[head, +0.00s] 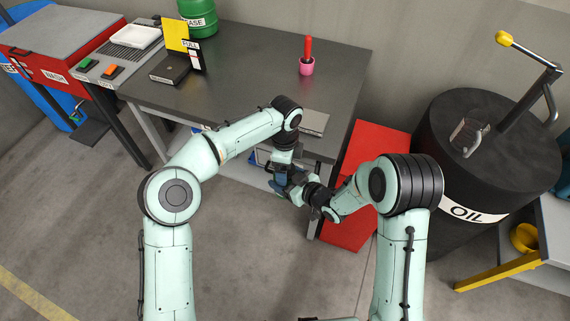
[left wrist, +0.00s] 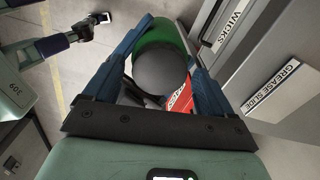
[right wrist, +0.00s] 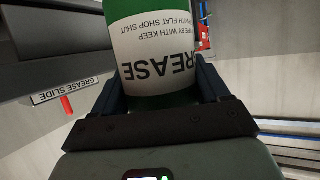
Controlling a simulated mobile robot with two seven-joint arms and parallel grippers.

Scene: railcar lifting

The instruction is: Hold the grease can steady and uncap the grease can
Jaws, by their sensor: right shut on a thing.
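The grease can (right wrist: 160,60) is green with a white GREASE label, which reads upside down in the right wrist view. My right gripper (right wrist: 160,92) is shut on its body. In the left wrist view the can's dark round cap (left wrist: 161,72) lies between the blue fingers of my left gripper (left wrist: 164,50), with the green body (left wrist: 160,32) beyond. The left fingers stand apart on both sides of the cap; they look open. In the head view, my left gripper (head: 280,176) and right gripper (head: 297,190) meet before the bench front, and the can is mostly hidden.
The dark bench (head: 240,75) stands just behind the grippers. A black OIL drum (head: 470,140) and red panel (head: 375,140) are at right. The floor at left is clear.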

